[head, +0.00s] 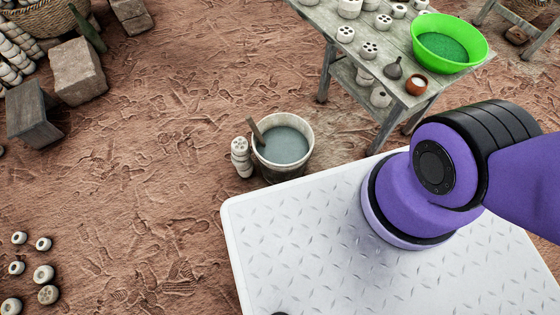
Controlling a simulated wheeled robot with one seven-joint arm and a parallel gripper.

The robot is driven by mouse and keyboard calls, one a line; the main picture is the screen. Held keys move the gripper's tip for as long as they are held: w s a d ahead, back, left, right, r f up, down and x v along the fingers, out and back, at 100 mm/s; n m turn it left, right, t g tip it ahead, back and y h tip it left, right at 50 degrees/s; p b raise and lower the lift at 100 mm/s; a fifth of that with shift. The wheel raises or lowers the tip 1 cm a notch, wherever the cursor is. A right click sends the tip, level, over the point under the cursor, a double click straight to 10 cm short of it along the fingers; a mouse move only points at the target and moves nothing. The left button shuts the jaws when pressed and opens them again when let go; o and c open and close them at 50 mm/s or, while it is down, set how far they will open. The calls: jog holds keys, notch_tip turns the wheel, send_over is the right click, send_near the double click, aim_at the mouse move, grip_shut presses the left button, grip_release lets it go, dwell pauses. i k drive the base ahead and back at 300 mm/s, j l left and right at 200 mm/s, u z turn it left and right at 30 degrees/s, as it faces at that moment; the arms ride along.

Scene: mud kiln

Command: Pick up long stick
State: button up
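A short length of brown stick (257,132) shows above the rim of a bucket (283,172) of grey liquid, tilted against its left side. Its lower part is hidden in the liquid. A dark greenish long piece (88,29) leans near the stone blocks at the top left; I cannot tell whether it is a stick. My purple arm enters from the right over my white base. My gripper is not in view, so I cannot see whether it is open or shut.
A wooden table (400,84) with pots and a green basin (448,42) stands at the upper right. A stack of pale pieces (241,157) touches or nearly touches the bucket's left. Stone blocks (78,71) and small round pieces (43,274) lie left. The middle-left ground is clear.

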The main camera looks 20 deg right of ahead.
aim_at(250, 119)
jog(key=z, duration=0.2)
jog(key=i+j+z, duration=0.1)
jog(key=j+z, duration=0.8)
jog(key=j, duration=0.8)
jog(key=j+z, duration=0.1)
jog(key=j, duration=1.65)
jog(key=k+j+z, duration=0.15)
jog(key=j, duration=0.75)
